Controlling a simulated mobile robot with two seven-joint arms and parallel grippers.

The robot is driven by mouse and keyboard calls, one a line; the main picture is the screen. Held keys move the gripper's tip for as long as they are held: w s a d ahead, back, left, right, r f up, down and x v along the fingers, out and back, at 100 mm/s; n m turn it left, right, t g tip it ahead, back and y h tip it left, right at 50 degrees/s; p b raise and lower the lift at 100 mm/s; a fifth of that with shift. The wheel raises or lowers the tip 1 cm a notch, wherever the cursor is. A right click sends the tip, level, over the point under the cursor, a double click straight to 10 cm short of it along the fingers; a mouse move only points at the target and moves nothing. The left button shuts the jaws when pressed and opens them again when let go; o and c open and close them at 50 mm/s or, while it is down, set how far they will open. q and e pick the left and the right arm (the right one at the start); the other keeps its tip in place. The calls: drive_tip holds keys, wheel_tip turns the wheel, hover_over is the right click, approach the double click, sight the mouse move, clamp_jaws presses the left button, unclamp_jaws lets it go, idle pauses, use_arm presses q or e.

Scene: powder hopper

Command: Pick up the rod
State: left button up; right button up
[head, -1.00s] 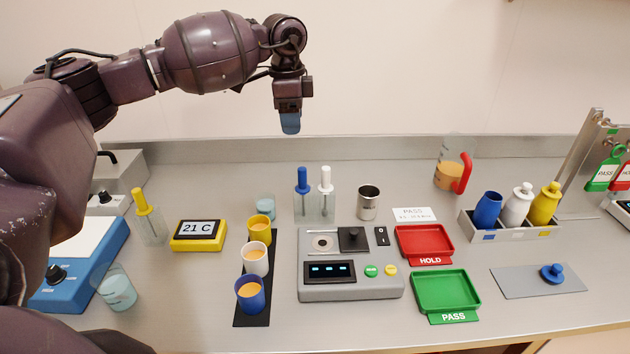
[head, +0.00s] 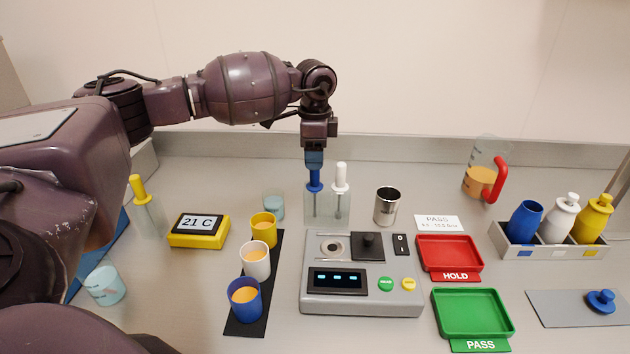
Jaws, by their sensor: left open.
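Rods with coloured handles stand upright in clear holders. The blue-handled rod (head: 314,182) and the white-handled rod (head: 341,178) stand side by side in a clear holder (head: 327,212) behind the grey device. A yellow-handled rod (head: 138,188) stands in another clear holder at the left. My left gripper (head: 314,166) points down right at the top of the blue handle, with its jaws open. Its fingers hide the handle's top, and I cannot tell whether they touch it. My right gripper is not in view.
The grey device (head: 362,300) stands just in front of the holder. A metal cup (head: 387,206) is to the right, and a small glass (head: 273,207) to the left. Cups of orange powder (head: 255,262) stand on a black strip. Red (head: 450,254) and green (head: 473,315) trays lie at right.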

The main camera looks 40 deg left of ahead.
sight(315, 173)
use_arm(q)
drive_tip(key=shift+w+f, duration=0.1)
drive_tip(key=shift+f, duration=2.6)
drive_tip(key=c, duration=0.9)
